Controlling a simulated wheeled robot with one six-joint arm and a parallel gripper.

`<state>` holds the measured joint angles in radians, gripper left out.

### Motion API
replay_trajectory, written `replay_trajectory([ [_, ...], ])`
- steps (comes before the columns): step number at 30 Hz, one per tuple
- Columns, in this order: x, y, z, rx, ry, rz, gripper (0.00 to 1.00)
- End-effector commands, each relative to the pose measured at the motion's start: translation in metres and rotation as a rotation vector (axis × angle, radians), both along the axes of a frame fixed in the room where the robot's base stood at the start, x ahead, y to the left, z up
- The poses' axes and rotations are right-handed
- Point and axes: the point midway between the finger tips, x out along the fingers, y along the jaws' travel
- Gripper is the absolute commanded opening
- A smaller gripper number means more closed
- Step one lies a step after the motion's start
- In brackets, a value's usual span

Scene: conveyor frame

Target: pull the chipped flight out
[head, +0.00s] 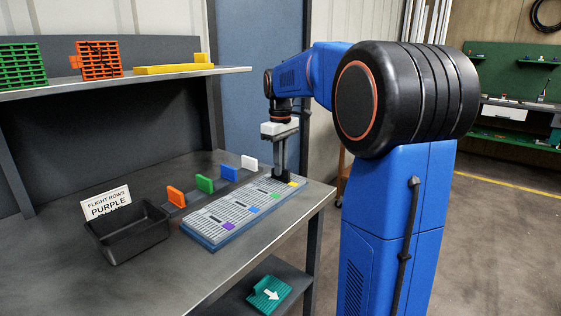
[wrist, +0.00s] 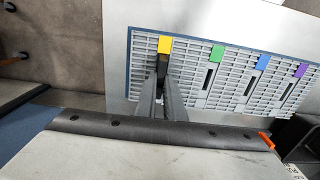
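A grey slatted belt panel (head: 212,232) lies on the table, with purple (head: 229,227), blue (head: 254,209), green (head: 275,196) and yellow (head: 292,184) tags along it. My gripper (head: 281,172) points down at the yellow-tagged end. In the wrist view its fingertips (wrist: 162,72) are dark and close together, just below the yellow tag (wrist: 165,45). They hide the slot area there, and I cannot tell whether anything is between them. I cannot make out a chip on any flight.
Orange (head: 176,196), green (head: 204,184), blue (head: 229,173) and white (head: 249,162) upright plates stand in a rail behind the panel. An empty black bin (head: 130,240) with a "FLIGHT ROWS PURPLE" sign (head: 107,203) is at left. A teal piece with an arrow (head: 268,294) lies below.

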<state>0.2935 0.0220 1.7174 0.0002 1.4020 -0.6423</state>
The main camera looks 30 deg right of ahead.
Motion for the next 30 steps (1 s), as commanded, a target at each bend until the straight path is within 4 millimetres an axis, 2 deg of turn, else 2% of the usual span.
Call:
replay_trajectory([
  [30, 0.000, 0.000, 0.014, 0.000, 0.000, 0.000, 0.00],
])
